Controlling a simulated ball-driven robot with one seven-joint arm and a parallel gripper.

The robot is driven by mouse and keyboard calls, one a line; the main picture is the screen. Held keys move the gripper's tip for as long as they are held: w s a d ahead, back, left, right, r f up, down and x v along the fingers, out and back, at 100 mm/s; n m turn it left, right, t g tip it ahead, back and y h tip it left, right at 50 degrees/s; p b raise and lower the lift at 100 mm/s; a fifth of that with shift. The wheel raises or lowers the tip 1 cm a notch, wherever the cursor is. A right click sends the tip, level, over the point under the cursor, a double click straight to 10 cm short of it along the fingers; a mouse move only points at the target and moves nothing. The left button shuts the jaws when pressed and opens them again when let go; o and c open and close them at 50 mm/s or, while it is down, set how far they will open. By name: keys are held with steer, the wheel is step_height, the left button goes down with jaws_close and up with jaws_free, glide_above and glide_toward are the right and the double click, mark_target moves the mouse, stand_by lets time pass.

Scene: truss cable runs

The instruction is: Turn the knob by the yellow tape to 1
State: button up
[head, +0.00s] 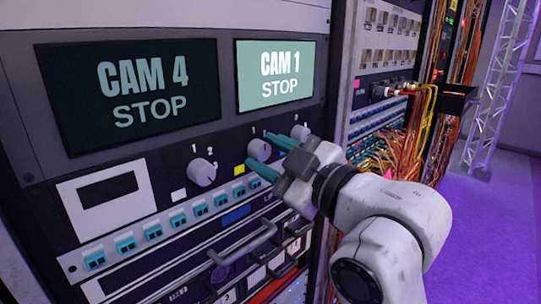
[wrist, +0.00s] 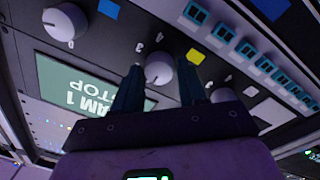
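The yellow tape (head: 239,169) is a small square on the dark panel. The grey round knob (head: 258,149) beside it is partly covered by my gripper (head: 260,149). In the wrist view, the yellow tape (wrist: 195,56) lies up and right of the knob (wrist: 159,68), with numerals beside the knob. My gripper (wrist: 160,72) is open, with one teal finger on each side of the knob. I cannot tell whether the fingers touch it. The knob's pointer setting is not readable.
A knob (head: 202,171) with white tape (head: 180,196) sits left, and another knob (head: 300,132) sits right. The screens above read CAM 4 STOP (head: 130,92) and CAM 1 STOP (head: 275,76). Handles (head: 243,243) jut out below. Cables (head: 425,125) hang at right.

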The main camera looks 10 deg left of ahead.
steer(key=o, duration=0.3)
steer(key=v, duration=1)
steer(key=shift+s+d, duration=0.25)
steer(key=shift+d, duration=0.1)
steer(key=shift+f, duration=0.1)
